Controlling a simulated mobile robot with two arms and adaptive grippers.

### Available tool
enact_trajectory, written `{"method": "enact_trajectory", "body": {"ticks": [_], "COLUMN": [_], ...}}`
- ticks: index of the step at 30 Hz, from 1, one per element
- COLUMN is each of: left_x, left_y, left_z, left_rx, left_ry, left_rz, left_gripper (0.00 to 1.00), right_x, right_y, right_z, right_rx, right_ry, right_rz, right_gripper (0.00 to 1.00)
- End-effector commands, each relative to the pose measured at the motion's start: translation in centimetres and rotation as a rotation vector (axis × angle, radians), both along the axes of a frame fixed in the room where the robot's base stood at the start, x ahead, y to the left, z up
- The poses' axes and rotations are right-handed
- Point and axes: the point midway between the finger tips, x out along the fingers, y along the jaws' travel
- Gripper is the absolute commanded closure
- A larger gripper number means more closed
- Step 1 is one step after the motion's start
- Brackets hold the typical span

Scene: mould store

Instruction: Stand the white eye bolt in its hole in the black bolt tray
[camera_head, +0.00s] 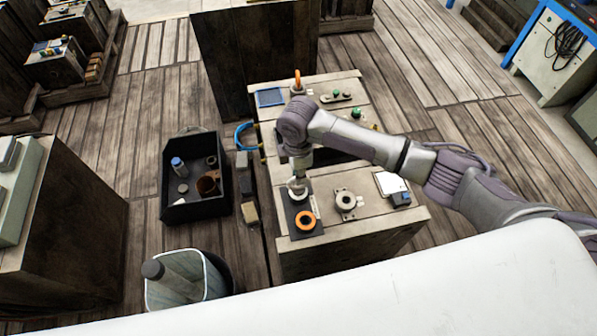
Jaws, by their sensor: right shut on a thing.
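My right gripper (298,177) reaches in from the right and points down over the back end of the black bolt tray (318,229). It is shut on the white eye bolt (298,188), whose pale ring shows just below the fingers. The bolt's lower end and its hole are hard to make out, so I cannot tell whether the bolt is in the hole or above it. An orange ring-shaped piece (305,221) sits at the front end of the tray. My left gripper is not in view.
On the wooden bench top (280,172) are a round pale fitting (346,200), a white card with a dark device (393,187), a blue tray (270,97) and an upright orange piece (297,79). A black crate (196,211) stands on the floor to the left.

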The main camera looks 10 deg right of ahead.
Motion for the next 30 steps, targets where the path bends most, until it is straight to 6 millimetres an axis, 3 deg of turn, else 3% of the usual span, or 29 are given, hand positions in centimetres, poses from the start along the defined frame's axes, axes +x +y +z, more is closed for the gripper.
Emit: {"method": "enact_trajectory", "body": {"ticks": [27,28,30], "left_x": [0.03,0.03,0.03], "left_y": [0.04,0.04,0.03], "left_z": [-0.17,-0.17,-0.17], "left_rx": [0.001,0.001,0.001], "left_ry": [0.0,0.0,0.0], "left_rz": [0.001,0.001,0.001], "left_gripper": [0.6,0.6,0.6], "right_x": [0.04,0.04,0.05], "right_y": [0.06,0.05,0.05], "right_z": [-0.92,-0.91,-0.91], "right_rx": [0.001,0.001,0.001], "right_ry": [-0.002,-0.002,-0.002], "right_rz": [0.001,0.0,0.0], "right_gripper": [1.0,0.81,0.69]}}
